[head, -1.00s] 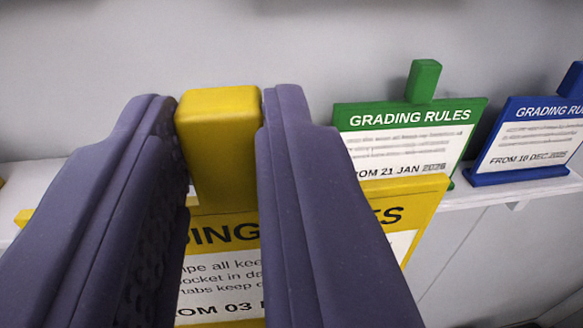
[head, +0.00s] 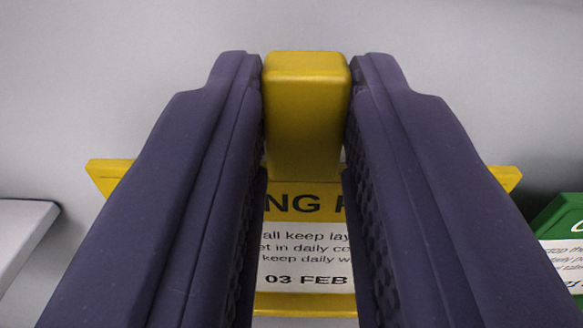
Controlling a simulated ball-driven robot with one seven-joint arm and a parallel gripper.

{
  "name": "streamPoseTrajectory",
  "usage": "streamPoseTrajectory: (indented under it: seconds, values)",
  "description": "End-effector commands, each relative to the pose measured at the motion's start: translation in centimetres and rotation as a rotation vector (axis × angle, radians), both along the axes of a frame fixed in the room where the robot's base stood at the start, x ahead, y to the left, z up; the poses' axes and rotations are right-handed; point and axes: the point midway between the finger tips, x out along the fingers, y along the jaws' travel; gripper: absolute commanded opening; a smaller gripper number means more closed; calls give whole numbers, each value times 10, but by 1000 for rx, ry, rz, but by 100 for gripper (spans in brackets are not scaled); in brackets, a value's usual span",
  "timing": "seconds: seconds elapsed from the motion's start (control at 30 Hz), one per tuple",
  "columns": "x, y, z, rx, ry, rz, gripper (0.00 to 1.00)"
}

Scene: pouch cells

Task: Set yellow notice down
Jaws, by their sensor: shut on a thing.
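The yellow notice (head: 305,203) is upright in front of me, with a yellow frame and a white printed panel that shows "03 FEB". My gripper (head: 306,95) is shut on its yellow block handle, one purple finger on each side. The fingers hide much of the notice's left and right parts. Its lower yellow edge shows between the fingers; I cannot tell whether it touches anything below.
A green notice (head: 563,222) stands at the right edge, partly cut off. A pale shelf end (head: 22,232) shows at the left edge. A plain grey wall (head: 130,80) is behind, and a gap lies between the shelf end and the yellow notice.

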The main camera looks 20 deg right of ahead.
Motion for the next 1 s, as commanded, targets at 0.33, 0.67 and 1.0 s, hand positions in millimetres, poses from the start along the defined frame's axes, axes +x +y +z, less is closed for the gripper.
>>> streamPoseTrajectory:
  seconds: [0.33,0.67,1.0]
  values:
    - [0,0,-12,-2,-2,0,0]
    - [0,0,-15,-1,-1,0,50]
    - [-1,0,-15,-1,-1,0,50]
